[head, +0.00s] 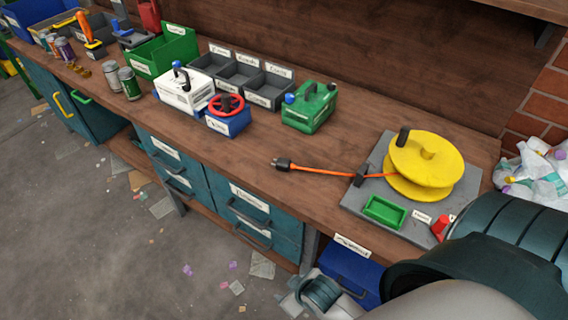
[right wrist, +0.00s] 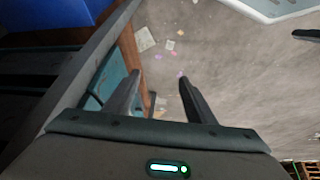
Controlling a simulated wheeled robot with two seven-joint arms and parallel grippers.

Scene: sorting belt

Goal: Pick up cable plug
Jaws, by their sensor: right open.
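The cable plug (head: 282,164) is dark and lies on the wooden workbench (head: 240,165), at the left end of an orange cable (head: 325,171). The cable runs right through a dark guide to a yellow cable reel (head: 428,160) on a grey base plate (head: 362,212). My right gripper shows at the bottom of the head view (head: 312,292), below the bench front and well away from the plug. In the right wrist view my right gripper (right wrist: 158,85) has its fingers apart with nothing between them, above the floor. My left gripper is not in view.
A green canister (head: 310,106), a blue box with a red wheel (head: 228,115) and a white container (head: 184,92) stand on the bench behind the plug. A green tray (head: 384,211) sits on the plate. The bench around the plug is clear.

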